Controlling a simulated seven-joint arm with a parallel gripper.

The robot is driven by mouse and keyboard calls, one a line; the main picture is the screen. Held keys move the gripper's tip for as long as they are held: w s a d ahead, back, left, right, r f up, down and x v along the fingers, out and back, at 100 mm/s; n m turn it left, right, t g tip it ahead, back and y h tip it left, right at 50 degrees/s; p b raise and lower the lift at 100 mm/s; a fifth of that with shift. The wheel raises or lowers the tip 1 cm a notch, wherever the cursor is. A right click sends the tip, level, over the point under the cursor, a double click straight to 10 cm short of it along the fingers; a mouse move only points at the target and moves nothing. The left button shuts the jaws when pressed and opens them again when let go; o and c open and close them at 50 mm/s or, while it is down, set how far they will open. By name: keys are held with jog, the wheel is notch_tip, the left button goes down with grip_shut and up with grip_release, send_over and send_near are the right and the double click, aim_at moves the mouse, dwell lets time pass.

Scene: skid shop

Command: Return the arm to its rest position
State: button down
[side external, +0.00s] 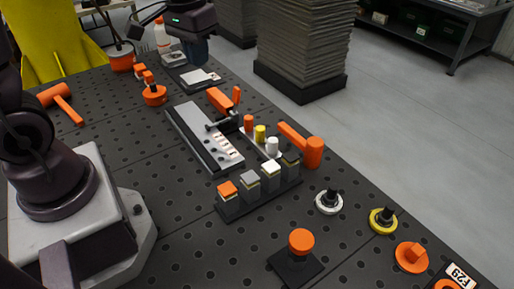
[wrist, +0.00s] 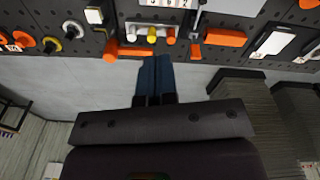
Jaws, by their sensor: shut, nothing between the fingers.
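My gripper (side external: 196,60) is at the far side of the black perforated table (side external: 345,235), at the top of the side view, raised above the table. Its blue fingers are shut and empty. In the wrist view the fingers (wrist: 155,62) lie together with nothing between them, pointing toward the table edge, with grey floor behind them. How high the fingertips are above the table is hard to tell.
Below my gripper is a dark plate with a white card (side external: 200,77). Near it stand a white bottle (side external: 161,38) and an orange knob (side external: 154,95). A grey fixture plate (side external: 190,130), a block rack (side external: 262,198) and an orange button (side external: 301,242) stand closer. Stacked sheets (side external: 302,45) stand beyond the table.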

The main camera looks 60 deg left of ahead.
jog(key=s+d+r+m+t, duration=0.3)
jog(key=s+d+r, duration=0.4)
jog(key=s, duration=0.4)
jog(key=shift+r+t, duration=0.2)
jog(key=shift+t, duration=0.6)
jog(key=c, duration=1.8)
grip_release()
jog(key=shift+s, duration=0.1)
